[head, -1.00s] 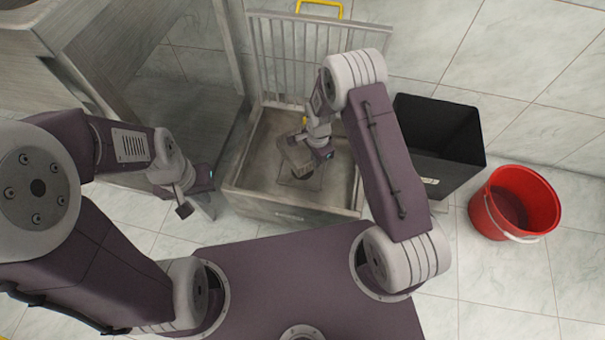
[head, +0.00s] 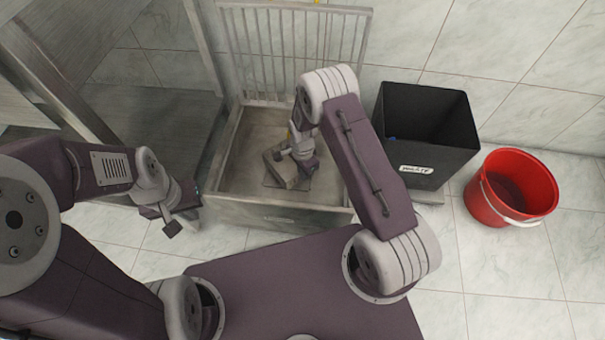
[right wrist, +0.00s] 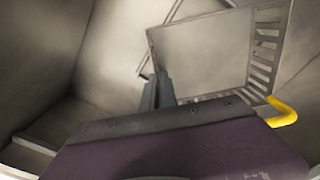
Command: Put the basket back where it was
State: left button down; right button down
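A small pale basket (head: 284,171) is inside the metal tub (head: 262,214), over its floor. In the right wrist view the basket (right wrist: 205,55) shows slatted sides and a yellow handle (right wrist: 283,112). My right gripper (head: 307,168) reaches down into the tub at the basket. Its dark fingers (right wrist: 156,92) are close together at the basket's edge and appear shut on it. I cannot tell whether the basket touches the tub floor. My left gripper (head: 182,216) hangs empty left of the tub; its finger gap is unclear.
A slatted panel (head: 290,50) stands upright at the tub's back. A black waste bin (head: 428,158) is to the right, with a red bucket (head: 515,190) beyond it. A grey metal bench (head: 150,125) is at the left. Bare tiled floor lies in front of the bins.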

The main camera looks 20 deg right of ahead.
jog(key=shift+f, duration=0.6)
jog(key=c, duration=1.7)
grip_release()
notch_tip(320, 180, up, 13)
jog(key=p, duration=0.9)
jog(key=s+d+r+n, duration=0.1)
jog(key=s+r+n, duration=0.3)
jog(key=s+r, duration=0.1)
jog(key=s+d+r+n, duration=0.1)
jog(key=s+r+n, duration=0.4)
jog(key=r, duration=0.2)
jog(key=s+d+r+n+t, duration=0.1)
jog(key=s+d+r+n, duration=0.1)
jog(key=s+r+n, duration=0.2)
jog(key=shift+s+r+b, duration=0.15)
jog(key=shift+s+r, duration=0.35)
jog(key=shift+r, duration=0.25)
jog(key=shift+s+r+b, duration=0.15)
jog(key=shift+s+r, duration=0.3)
jog(key=shift+r, duration=0.25)
